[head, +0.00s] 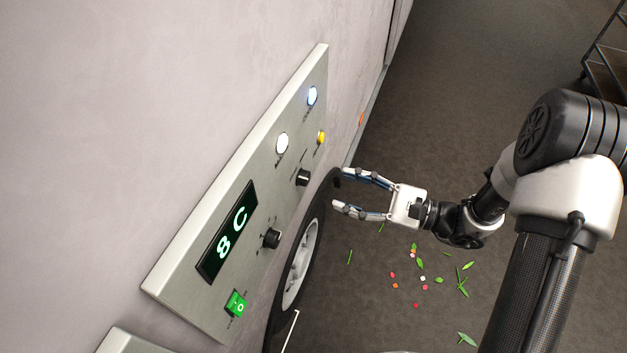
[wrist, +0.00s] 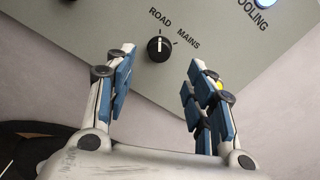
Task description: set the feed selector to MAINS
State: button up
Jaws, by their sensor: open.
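The feed selector (head: 303,177) is a small black knob on the grey wall panel, the upper of two black knobs in the head view. In the wrist view the selector (wrist: 159,48) sits between ROAD and MAINS markings, ROAD above it and MAINS to its upper right. Its white pointer line points straight up, toward ROAD. My gripper (head: 342,189) is open and empty, its fingers toward the panel, a short way right of the selector. In the wrist view my gripper (wrist: 160,75) has one finger on each side below the knob, apart from it.
The panel (head: 180,290) also carries a green display (head: 228,232), another black knob (head: 271,238), a green switch (head: 236,304), two lit lamps and a yellow button (head: 321,137). A wheel (head: 299,265) stands below. Petals and leaves litter the floor.

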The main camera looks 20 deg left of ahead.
aim_at(308, 179)
jog(key=a, duration=0.5)
jog(key=a+b, duration=0.1)
jog(key=a, duration=0.2)
jog(key=shift+w+a, duration=0.3)
jog(key=shift+w, duration=0.05)
jog(key=shift+c, duration=0.5)
jog(key=c, duration=1)
